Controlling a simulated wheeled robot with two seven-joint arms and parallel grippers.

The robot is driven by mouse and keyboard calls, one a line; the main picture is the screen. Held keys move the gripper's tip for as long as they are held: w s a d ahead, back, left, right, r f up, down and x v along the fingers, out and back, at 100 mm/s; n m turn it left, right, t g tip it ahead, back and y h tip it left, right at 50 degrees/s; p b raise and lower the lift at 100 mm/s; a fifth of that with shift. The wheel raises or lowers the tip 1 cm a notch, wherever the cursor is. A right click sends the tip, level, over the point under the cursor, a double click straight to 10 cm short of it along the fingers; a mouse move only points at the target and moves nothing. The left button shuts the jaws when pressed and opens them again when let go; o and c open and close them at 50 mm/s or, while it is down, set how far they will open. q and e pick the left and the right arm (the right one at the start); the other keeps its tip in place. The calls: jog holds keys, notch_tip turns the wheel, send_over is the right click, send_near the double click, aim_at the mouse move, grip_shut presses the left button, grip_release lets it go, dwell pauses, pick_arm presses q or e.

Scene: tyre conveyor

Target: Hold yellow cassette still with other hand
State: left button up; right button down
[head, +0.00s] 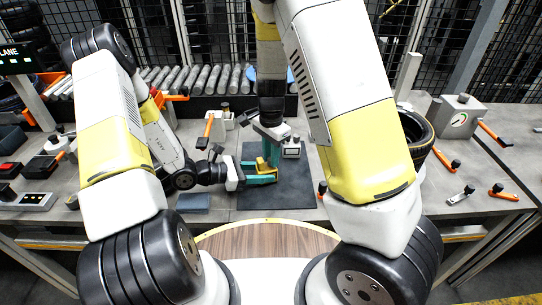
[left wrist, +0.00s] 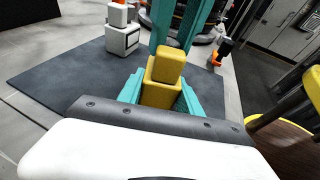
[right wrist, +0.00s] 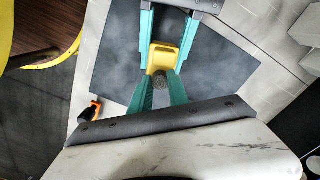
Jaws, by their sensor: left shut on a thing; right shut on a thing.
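The yellow cassette (head: 263,165) is over the dark mat (head: 290,190) on the bench. My left gripper (head: 262,179) reaches it from the left, with its teal fingers on either side of it. In the left wrist view the cassette (left wrist: 163,80) sits between the teal fingers of my left gripper (left wrist: 160,98). My right gripper (head: 271,155) comes down from above onto the same cassette. In the right wrist view the cassette (right wrist: 163,58) sits between the teal fingers of my right gripper (right wrist: 162,76). Both grippers are shut on it. Its underside is hidden.
A small white device (head: 291,149) stands at the mat's right back edge. A tyre (head: 415,135) stands to the right, partly behind my right arm. A gauge box (head: 459,117) and orange-handled tools (head: 503,192) are further right. A roller conveyor (head: 200,78) runs along the back.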

jog(key=c, duration=1.5)
grip_release()
notch_tip(320, 180, up, 12)
